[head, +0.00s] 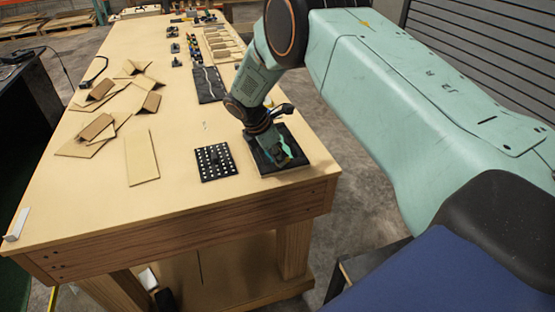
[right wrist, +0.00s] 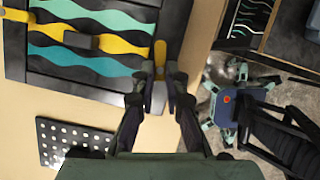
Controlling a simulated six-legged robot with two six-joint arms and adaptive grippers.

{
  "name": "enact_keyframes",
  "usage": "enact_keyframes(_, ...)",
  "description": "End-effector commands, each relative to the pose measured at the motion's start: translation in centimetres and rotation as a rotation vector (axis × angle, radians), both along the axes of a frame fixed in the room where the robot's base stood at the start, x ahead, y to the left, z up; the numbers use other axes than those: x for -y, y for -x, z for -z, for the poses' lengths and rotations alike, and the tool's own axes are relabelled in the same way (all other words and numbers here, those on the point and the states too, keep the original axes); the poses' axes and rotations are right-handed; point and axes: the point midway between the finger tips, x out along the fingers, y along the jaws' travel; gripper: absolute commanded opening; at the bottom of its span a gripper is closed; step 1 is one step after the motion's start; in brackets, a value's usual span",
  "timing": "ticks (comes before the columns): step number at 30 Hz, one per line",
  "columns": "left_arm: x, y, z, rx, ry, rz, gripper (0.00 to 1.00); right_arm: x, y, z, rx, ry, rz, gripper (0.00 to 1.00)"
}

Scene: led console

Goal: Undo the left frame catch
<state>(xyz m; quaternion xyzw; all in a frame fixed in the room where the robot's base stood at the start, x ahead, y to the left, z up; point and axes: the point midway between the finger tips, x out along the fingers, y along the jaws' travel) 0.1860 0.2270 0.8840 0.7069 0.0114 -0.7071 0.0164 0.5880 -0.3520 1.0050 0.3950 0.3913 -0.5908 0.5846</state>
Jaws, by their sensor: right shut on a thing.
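The black frame (right wrist: 18,40) holds wavy green, yellow and teal strips and shows at the upper left of the right wrist view. In the head view the frame (head: 301,160) lies at the table's near right corner, partly hidden by my right arm. A small yellow catch (right wrist: 160,54) stands at the frame's edge. My right gripper (right wrist: 160,88) is shut on this catch, with its fingertips on either side of it. In the head view the right gripper (head: 275,155) points down over the frame, and the catch is hidden. My left gripper is not in view.
A black panel with white dots (head: 215,162) lies left of the frame. Brown cardboard pieces (head: 141,158) lie on the wooden table (head: 95,205). A dark sheet (head: 209,85) and small parts lie farther back. The table's right edge is close to the frame.

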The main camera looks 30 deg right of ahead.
Motion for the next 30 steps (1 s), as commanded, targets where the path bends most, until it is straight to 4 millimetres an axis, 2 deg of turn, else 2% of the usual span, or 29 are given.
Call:
enact_keyframes(12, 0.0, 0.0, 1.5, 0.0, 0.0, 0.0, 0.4, 0.0, -0.3, 0.1, 0.001, 0.001, 0.204, 0.0)
enact_keyframes(30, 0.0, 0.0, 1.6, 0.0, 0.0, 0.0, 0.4, 0.1, -0.3, -0.1, 0.002, 0.001, 0.243, 0.0)
